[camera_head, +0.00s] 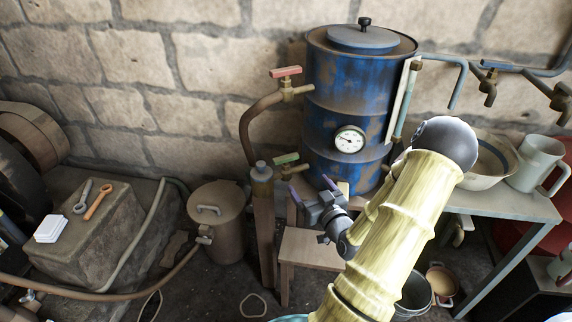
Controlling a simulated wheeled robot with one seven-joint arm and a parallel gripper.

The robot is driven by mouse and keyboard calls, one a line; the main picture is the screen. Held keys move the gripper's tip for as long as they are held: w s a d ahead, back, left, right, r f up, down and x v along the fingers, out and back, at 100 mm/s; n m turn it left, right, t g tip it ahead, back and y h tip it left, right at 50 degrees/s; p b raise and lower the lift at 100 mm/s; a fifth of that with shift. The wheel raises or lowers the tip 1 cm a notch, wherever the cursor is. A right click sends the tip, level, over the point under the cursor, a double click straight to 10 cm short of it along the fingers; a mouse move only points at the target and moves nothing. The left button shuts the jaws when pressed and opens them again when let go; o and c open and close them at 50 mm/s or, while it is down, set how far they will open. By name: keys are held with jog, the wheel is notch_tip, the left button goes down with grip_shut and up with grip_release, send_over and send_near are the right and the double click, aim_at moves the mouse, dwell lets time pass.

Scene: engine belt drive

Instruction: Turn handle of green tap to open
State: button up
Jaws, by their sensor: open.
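The green-handled tap (287,160) sits low at the left side of the blue drum (345,110), above a wooden post. Its green handle lies roughly level, and its brass body shows just below. My gripper (314,190) is a little below and right of this tap, in front of the drum's lower edge. Its two purple-tipped fingers are apart, with nothing seen between them. The gripper appears apart from the handle, though the depth between them is hard to tell.
A red-handled tap (285,72) with a curved pipe is higher on the drum. A gauge (349,140) is on the drum's front. A wooden stool (308,248) stands below my gripper. A lidded can (216,220) is at left; a metal table (500,205) is at right.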

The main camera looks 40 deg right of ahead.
aim_at(287, 160)
jog(key=shift+w+a+f+b, duration=0.3)
jog(key=shift+w+b, duration=0.2)
jog(key=shift+b, duration=2.3)
jog(key=x, duration=0.5)
jog(key=b+x, duration=0.1)
jog(key=x, duration=0.8)
jog(key=shift+w+d+r, duration=0.2)
jog(key=shift+w+r, duration=0.05)
jog(key=shift+r, duration=0.05)
jog(key=c, duration=0.7)
jog(key=shift+n+y, duration=0.3)
jog(key=shift+y, duration=0.2)
